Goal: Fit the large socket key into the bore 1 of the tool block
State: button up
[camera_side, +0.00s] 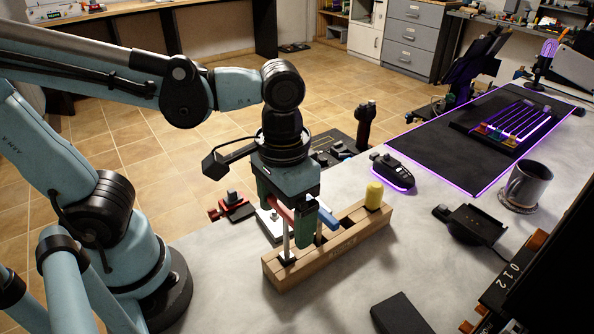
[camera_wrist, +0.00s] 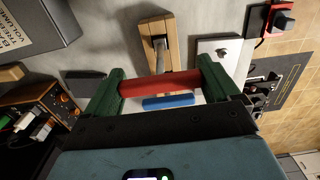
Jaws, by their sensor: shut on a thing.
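My gripper (camera_side: 284,212) is above the left end of the wooden tool block (camera_side: 345,250). Its green fingers are shut on the red crossbar of a T-handled key, which I take for the large socket key (camera_side: 286,241). The key's silver shaft points down, about upright, at a dark spot on the block's top; I cannot tell whether its tip is inside a bore. In the wrist view the red bar (camera_wrist: 160,85) spans between the fingers, and the shaft runs towards the block (camera_wrist: 144,28). A blue-handled key (camera_side: 327,217) stands in the block beside my gripper.
A yellow-handled tool (camera_side: 374,195) stands at the block's right end. A red device (camera_side: 232,207) and a white plate (camera_side: 270,225) lie behind the block. A mouse (camera_side: 394,172), mug (camera_side: 527,186) and black stand (camera_side: 470,228) are to the right. The bench between is clear.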

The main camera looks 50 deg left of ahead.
jog(key=shift+f, duration=1.3)
jog(key=o, duration=0.8)
jog(key=shift+r, duration=6)
